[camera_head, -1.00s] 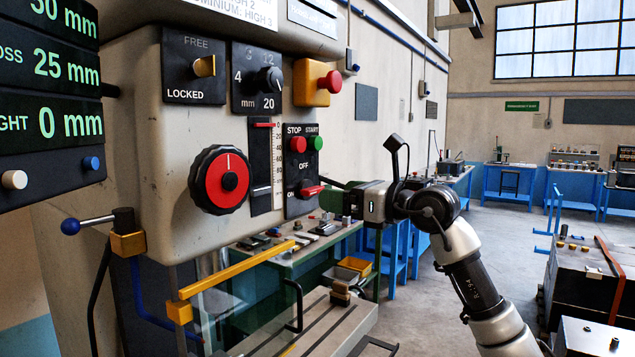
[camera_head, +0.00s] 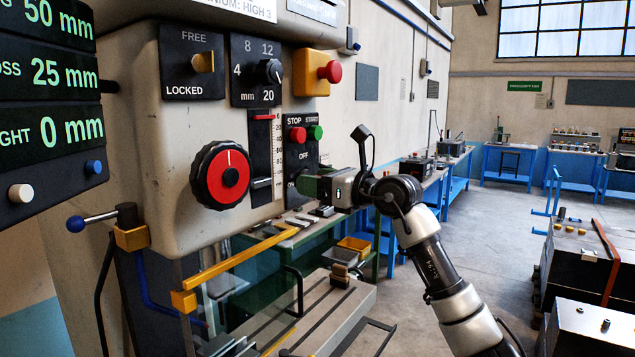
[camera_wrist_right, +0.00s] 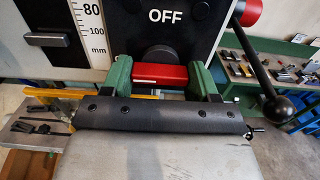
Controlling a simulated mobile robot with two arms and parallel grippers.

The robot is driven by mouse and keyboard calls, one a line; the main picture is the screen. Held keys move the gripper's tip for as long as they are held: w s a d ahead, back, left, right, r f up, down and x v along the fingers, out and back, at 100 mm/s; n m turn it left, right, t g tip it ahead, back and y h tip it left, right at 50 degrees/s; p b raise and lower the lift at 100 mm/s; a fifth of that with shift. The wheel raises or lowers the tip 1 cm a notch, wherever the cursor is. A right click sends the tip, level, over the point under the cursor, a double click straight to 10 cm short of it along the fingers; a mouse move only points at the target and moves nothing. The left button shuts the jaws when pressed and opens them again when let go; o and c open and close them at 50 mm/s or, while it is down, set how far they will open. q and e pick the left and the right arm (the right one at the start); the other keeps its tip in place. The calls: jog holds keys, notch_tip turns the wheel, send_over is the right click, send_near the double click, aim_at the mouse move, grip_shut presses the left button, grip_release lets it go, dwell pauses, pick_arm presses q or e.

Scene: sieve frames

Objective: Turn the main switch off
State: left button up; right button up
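The main switch is a red lever (camera_wrist_right: 160,75) on a dark round pivot, on the black panel (camera_wrist_right: 150,20) below the word OFF in the right wrist view. In the head view my right gripper (camera_head: 312,187) is in front of the lower part of the panel, by the ON mark, and hides the lever. In the right wrist view the green fingers of my right gripper (camera_wrist_right: 162,80) stand apart, one at each end of the lever. I cannot tell whether they touch it. My left gripper is not in view.
The panel also has a red STOP button (camera_head: 298,134) and a green START button (camera_head: 315,132). A red dial (camera_head: 221,176) and a slider scale (camera_head: 262,160) are to its left. A black-knobbed handle (camera_wrist_right: 277,107) projects on the right in the wrist view.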

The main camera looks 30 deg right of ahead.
jog(key=shift+c, duration=0.5)
jog(key=shift+m, duration=0.3)
jog(key=m, duration=0.4)
jog(key=m+p, duration=0.1)
jog(key=m, duration=0.3)
jog(key=shift+m, duration=0.3)
jog(key=m+p, duration=0.1)
jog(key=m, duration=0.3)
jog(key=shift+r, duration=0.1)
jog(key=m+p, duration=0.2)
jog(key=m, duration=0.2)
jog(key=shift+m, duration=0.5)
jog(key=o, duration=0.9)
